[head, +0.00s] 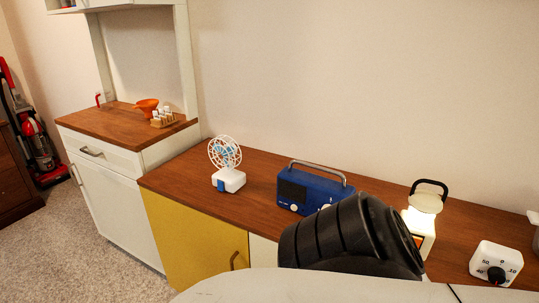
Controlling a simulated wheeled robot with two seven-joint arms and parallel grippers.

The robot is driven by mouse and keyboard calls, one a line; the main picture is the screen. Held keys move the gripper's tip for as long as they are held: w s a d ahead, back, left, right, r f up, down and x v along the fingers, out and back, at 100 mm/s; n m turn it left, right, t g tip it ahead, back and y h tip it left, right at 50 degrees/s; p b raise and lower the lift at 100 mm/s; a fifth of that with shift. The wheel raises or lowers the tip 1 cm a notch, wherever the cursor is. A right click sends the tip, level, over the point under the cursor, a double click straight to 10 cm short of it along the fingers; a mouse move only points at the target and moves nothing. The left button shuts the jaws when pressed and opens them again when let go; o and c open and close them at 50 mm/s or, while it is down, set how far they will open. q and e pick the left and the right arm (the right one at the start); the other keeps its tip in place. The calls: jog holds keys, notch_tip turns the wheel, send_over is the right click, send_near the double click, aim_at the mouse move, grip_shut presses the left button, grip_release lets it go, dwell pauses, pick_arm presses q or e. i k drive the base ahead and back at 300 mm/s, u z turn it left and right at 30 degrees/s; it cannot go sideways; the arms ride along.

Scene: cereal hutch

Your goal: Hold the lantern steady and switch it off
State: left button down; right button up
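The lantern (422,222) stands upright on the wooden counter at the right in the head view. It has a black handle on top and a bright, glowing white body, so it looks lit. A small orange patch shows on its lower front. My dark ribbed arm part in the foreground covers some of its lower left side. No switch can be made out. Neither gripper's fingers show, and I see nothing touching the lantern's handle.
A blue radio (308,190) stands left of the lantern, and a white fan (228,167) further left. A white dial timer (496,263) stands to its right. The wooden counter (265,177) is clear between fan and radio. A hutch (120,160) stands at the left.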

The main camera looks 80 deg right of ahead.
aim_at(418, 241)
jog(key=u, duration=0.05)
jog(key=k, duration=0.9)
jog(key=z, duration=1.95)
